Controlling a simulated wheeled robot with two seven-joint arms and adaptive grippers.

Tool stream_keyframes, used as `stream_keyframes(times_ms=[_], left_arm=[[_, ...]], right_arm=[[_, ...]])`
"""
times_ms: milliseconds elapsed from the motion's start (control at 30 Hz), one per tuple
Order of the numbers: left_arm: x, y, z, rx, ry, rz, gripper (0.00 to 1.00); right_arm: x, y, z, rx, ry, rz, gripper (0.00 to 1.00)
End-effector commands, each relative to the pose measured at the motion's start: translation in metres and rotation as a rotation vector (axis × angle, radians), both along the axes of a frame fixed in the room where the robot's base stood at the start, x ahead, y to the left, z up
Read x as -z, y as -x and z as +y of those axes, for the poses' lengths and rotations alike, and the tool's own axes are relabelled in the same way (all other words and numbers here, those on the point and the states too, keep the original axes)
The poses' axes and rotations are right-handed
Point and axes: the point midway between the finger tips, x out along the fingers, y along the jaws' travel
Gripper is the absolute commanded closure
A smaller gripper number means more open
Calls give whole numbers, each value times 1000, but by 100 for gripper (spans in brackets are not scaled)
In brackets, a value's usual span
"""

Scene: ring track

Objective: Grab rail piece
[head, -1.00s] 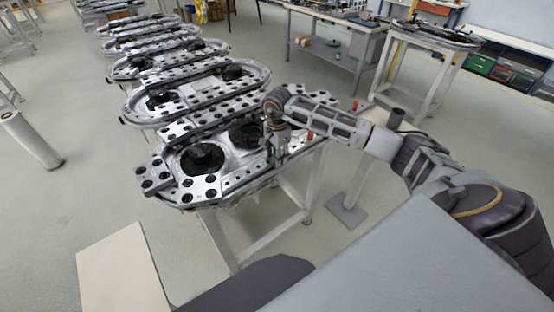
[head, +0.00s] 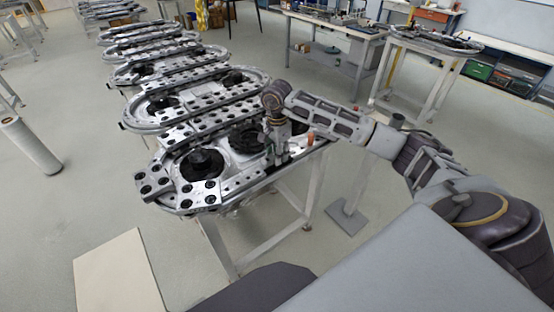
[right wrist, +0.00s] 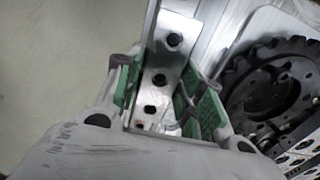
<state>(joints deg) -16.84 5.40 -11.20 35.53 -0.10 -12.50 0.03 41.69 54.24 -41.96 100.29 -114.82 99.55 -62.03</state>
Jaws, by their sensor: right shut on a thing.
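The rail piece (right wrist: 160,82) is a flat silver metal bar with a row of dark holes, seen close up in the right wrist view. My right gripper (right wrist: 164,88) has its green-padded fingers on both sides of it and is shut on it. In the head view my right gripper (head: 280,158) is at the near right edge of the closest ring track (head: 232,186). The gripper hides part of the rail there, and I cannot tell whether the piece is lifted off the track. My left gripper is not in view.
Dark round wheels (head: 202,163) sit in the track. More ring tracks (head: 185,105) stand in a row behind it. A grey workbench (head: 335,45) and another track table (head: 440,42) are at the back right.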

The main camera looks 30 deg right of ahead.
Motion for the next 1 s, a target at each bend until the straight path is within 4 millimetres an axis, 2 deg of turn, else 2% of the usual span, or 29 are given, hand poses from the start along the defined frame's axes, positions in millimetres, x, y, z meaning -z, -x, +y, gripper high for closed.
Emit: stream_keyframes(times_ms=[200, 433, 633, 1000], left_arm=[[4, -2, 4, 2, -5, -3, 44], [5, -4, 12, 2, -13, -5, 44], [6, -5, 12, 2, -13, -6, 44], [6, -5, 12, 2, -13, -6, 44]], right_arm=[[-30, -1, 0, 1, -1, -6, 100], [-53, -1, 0, 0, -1, -5, 100], [-61, -1, 0, 0, -1, -3, 100], [-62, -1, 0, 0, -1, -3, 100]])
